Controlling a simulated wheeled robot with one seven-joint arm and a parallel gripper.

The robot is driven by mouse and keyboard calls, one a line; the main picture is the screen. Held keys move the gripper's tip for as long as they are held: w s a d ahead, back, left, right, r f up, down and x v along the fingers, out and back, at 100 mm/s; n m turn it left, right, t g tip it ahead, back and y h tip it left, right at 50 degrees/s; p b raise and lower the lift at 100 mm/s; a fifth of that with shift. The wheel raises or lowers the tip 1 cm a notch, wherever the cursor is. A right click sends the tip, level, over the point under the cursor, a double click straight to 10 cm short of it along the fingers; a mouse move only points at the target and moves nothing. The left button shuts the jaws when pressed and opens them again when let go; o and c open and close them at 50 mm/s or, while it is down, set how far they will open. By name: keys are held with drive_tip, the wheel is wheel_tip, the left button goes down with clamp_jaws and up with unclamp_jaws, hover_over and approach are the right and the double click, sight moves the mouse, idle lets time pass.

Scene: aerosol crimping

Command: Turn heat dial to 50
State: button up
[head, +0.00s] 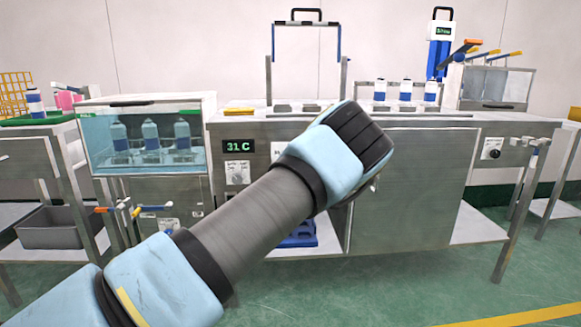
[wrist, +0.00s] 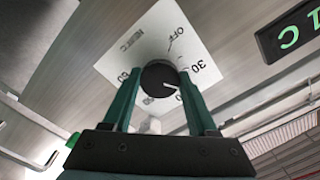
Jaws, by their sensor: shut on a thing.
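The black round heat dial (wrist: 157,77) sits on a white scale plate (wrist: 178,22) in the wrist view. OFF, 30 and other partly covered numbers are printed around it. My gripper (wrist: 160,88) is shut on the dial, one green finger on each side. The white pointer line on the dial points right, a little below the 30 mark. In the head view my arm hides the dial, and only an edge of the plate (head: 277,148) shows. The green display (head: 238,146) reads 31 C. Part of it shows in the wrist view (wrist: 289,36).
A white panel with small knobs (head: 238,173) is below the display. A water tank with bottles (head: 150,143) stands at left. Several blue-white bottles (head: 405,90) stand on the bench top (head: 440,116). Another dial (head: 491,154) is at right. A blue rack (head: 298,236) sits below.

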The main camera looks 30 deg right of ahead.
drive_tip(key=shift+m+b, duration=3.05)
drive_tip(key=shift+m, duration=6.05)
drive_tip(key=o, duration=1.4)
drive_tip(key=shift+r, duration=0.1)
drive_tip(key=p+v, duration=0.1)
drive_tip(key=v, duration=0.9)
drive_tip(key=shift+s+a, duration=0.2)
drive_tip(key=shift+s, duration=0.15)
